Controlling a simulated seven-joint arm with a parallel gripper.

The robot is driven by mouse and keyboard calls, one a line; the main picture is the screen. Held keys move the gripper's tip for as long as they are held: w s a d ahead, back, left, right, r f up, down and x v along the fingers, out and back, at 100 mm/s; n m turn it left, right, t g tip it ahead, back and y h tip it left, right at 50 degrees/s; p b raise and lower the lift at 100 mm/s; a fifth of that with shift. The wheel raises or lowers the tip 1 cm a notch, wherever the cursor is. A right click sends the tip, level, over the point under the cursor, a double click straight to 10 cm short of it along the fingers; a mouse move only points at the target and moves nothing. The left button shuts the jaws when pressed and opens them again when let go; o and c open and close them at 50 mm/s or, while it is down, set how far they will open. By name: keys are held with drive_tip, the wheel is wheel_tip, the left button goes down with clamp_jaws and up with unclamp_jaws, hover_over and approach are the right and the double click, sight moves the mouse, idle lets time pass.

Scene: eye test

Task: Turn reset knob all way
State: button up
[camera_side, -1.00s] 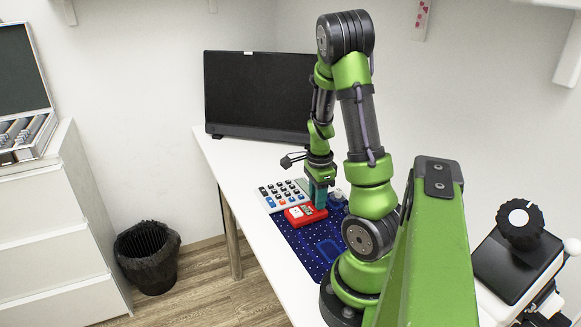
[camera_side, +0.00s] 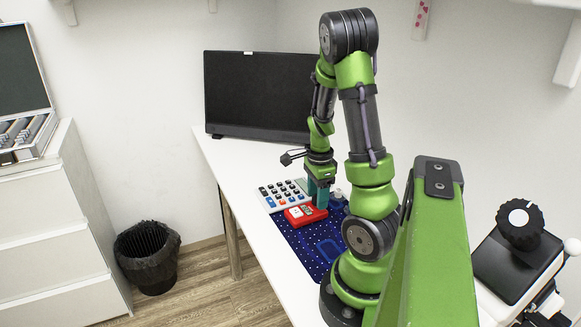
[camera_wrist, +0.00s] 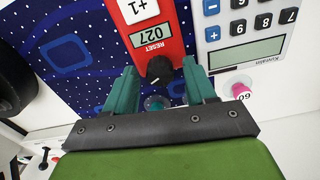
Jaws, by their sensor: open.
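The reset knob (camera_wrist: 160,70) is a small black round knob at the end of a red counter (camera_wrist: 179,38). The word RESET is printed beside it, with a small display and a white +1 button further along. My gripper (camera_wrist: 159,67) is open, with its teal fingers on either side of the knob in the wrist view. Gaps show between fingers and knob, so I see no firm hold. In the side view the red counter (camera_side: 301,215) lies on the desk with my gripper (camera_side: 318,204) at its right end. The knob is hidden there.
A calculator (camera_side: 284,194) lies close behind the counter. A patterned blue mat (camera_side: 305,240) lies in front. A pink-topped item (camera_wrist: 238,88) stands close to my right finger in the wrist view. A dark monitor (camera_side: 258,95) stands at the desk's back.

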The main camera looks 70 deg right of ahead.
drive_tip(key=shift+r, duration=2.55)
drive_tip(key=shift+r+n, duration=0.5)
drive_tip(key=shift+r, duration=0.05)
drive_tip(key=shift+f, duration=3.55)
drive_tip(key=c, duration=0.9)
